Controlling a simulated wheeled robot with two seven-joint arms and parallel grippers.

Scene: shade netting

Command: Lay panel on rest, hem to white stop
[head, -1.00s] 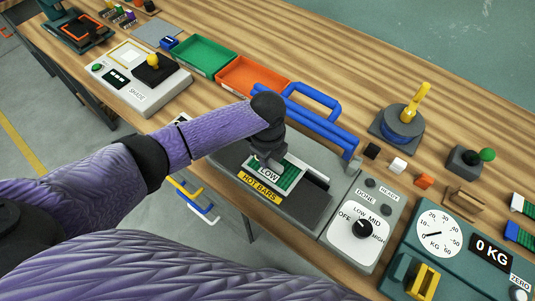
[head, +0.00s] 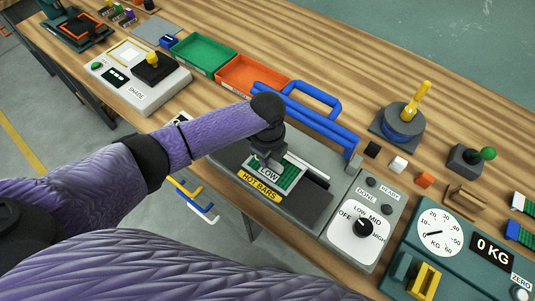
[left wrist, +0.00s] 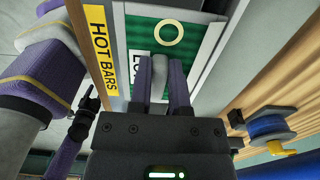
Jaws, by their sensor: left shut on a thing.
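The green panel (head: 291,177) with a pale border and a LOW label lies over the dark bed of the hot-bar sealer (head: 308,205), behind its yellow HOT BARS label (head: 260,187). In the left wrist view, my left gripper (left wrist: 160,75) covers part of the panel (left wrist: 200,32), which shows a pale ring. A white strip (head: 317,175) shows just right of the panel; I cannot tell whether it is the stop or whether the hem touches it. My right gripper is out of view.
A blue handle frame (head: 318,125) stands raised behind the bed. A control box (head: 364,225) with a dial adjoins on the right. Green (head: 205,54) and orange (head: 250,78) trays stand behind left. A scale (head: 455,245) and small blocks stand to the right.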

